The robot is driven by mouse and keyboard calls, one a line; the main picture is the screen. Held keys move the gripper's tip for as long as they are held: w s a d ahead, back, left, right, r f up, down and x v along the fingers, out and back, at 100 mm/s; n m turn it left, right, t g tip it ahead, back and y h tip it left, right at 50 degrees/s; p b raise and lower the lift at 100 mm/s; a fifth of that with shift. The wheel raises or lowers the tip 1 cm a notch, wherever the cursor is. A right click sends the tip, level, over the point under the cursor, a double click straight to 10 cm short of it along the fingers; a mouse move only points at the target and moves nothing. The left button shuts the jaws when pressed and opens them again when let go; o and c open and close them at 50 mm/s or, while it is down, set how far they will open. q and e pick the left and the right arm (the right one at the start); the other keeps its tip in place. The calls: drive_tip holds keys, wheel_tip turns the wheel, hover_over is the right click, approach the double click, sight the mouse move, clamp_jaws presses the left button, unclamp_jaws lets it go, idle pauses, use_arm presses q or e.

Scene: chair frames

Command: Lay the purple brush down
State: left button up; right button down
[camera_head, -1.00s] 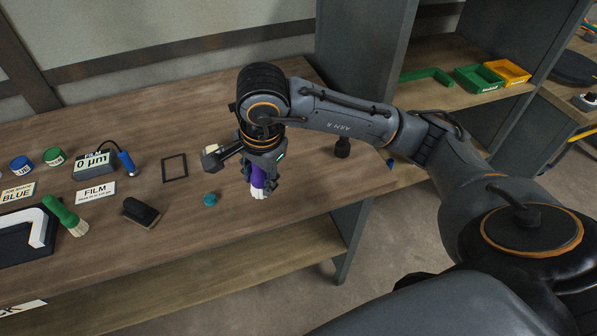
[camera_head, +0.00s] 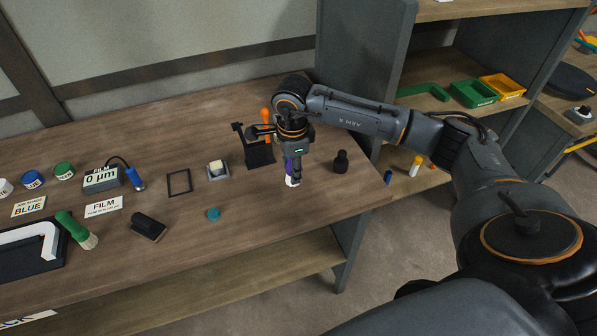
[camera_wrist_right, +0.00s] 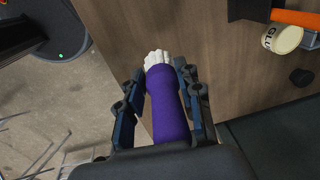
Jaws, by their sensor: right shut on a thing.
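The purple brush (camera_wrist_right: 167,105) has a thick purple handle and pale bristles. My right gripper (camera_wrist_right: 160,82) is shut on its handle, with a finger on each side. In the head view the brush (camera_head: 291,172) hangs below my right gripper (camera_head: 293,160), bristles downward, over the right part of the wooden bench (camera_head: 260,215). I cannot tell whether the bristle tip touches the bench. My left gripper is not in view.
A black stand with an orange-handled tool (camera_head: 262,148) is just left of the gripper. A teal lump (camera_head: 213,214) and a dark block (camera_head: 148,227) lie to the left. Bare wood lies in front.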

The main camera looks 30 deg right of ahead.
drive_tip(key=shift+w+d+f, duration=0.2)
drive_tip(key=shift+d+f, duration=0.25)
drive_tip(key=shift+f, duration=0.1)
drive_tip(key=shift+w+d+f, duration=0.15)
drive_tip(key=shift+d+f, duration=0.25)
drive_tip(key=shift+f, duration=0.15)
drive_tip(key=f+p, duration=0.2)
drive_tip(key=f, duration=0.1)
drive_tip(key=shift+d, duration=0.3)
drive_tip(key=shift+f, duration=0.35)
drive_tip(key=shift+f, duration=0.1)
drive_tip(key=shift+f, duration=0.1)
drive_tip(key=c, duration=0.9)
unclamp_jaws()
